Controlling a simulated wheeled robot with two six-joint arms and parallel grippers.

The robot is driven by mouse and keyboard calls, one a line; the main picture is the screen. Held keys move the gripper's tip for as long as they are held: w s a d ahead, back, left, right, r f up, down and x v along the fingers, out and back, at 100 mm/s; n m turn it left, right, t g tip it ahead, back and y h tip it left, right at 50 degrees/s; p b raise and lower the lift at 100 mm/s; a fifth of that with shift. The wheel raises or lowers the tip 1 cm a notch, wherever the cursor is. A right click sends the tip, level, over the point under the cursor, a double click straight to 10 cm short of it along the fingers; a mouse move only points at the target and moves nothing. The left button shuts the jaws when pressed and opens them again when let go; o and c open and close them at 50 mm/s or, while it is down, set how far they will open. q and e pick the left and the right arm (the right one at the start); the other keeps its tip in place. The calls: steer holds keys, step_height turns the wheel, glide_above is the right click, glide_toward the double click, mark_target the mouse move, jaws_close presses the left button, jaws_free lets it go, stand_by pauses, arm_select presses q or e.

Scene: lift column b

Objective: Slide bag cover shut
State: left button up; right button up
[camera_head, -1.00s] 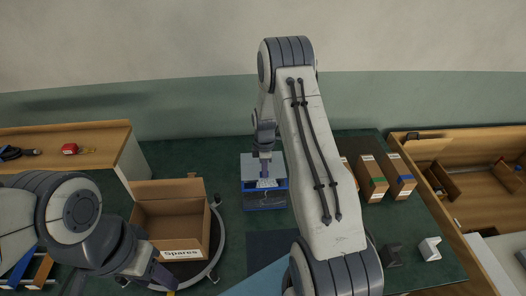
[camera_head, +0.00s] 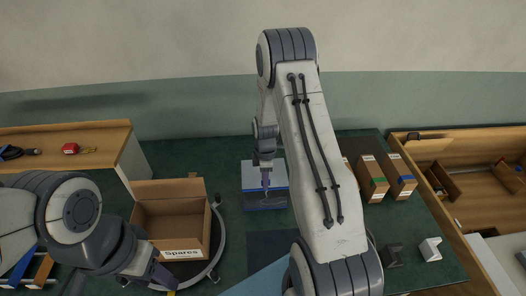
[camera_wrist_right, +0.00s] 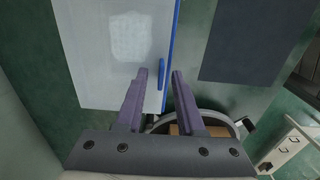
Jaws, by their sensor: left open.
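The bag cover (camera_head: 254,173) is a pale panel with a blue front edge, above a dark lower section (camera_head: 262,202) in the head view. In the right wrist view the cover (camera_wrist_right: 110,40) fills the upper left, with a blue handle (camera_wrist_right: 161,73) on its blue edge. My right gripper (camera_head: 267,188) reaches down at this edge. In the wrist view its purple fingers (camera_wrist_right: 159,75) stand apart, one on each side of the handle; contact cannot be told. My left gripper (camera_head: 163,278) is open and empty at the lower left, away from the cover.
An open cardboard box labelled Spares (camera_head: 183,254) sits on a round stand left of the cover. Cartons (camera_head: 374,182) and small blocks stand on the dark green table at right. A wooden bench (camera_head: 60,150) is at left, a wooden tray (camera_head: 470,160) at right.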

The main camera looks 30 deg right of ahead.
steer(key=shift+d, duration=0.1)
steer(key=shift+r+p, duration=2.6)
steer(key=shift+r, duration=0.95)
steer(key=s+a+r+m+b, duration=0.1)
steer(key=s+a+r+b, duration=0.1)
steer(key=a+r, duration=0.5)
steer(key=s+a+r+m+b, duration=0.1)
steer(key=s+a+r+b, duration=0.15)
steer(key=a, duration=0.85)
steer(key=s+a+r+m+b, duration=0.1)
steer(key=s+a, duration=0.2)
steer(key=s, duration=0.4)
steer(key=s+a+r+m+b, duration=0.1)
steer(key=s+a+r, duration=0.1)
steer(key=s, duration=0.5)
steer(key=s+a+r+m+y+b, duration=0.1)
steer(key=s+a+b, duration=0.1)
steer(key=s, duration=0.5)
steer(key=shift+a+r, duration=0.25)
steer(key=shift+a, duration=0.65)
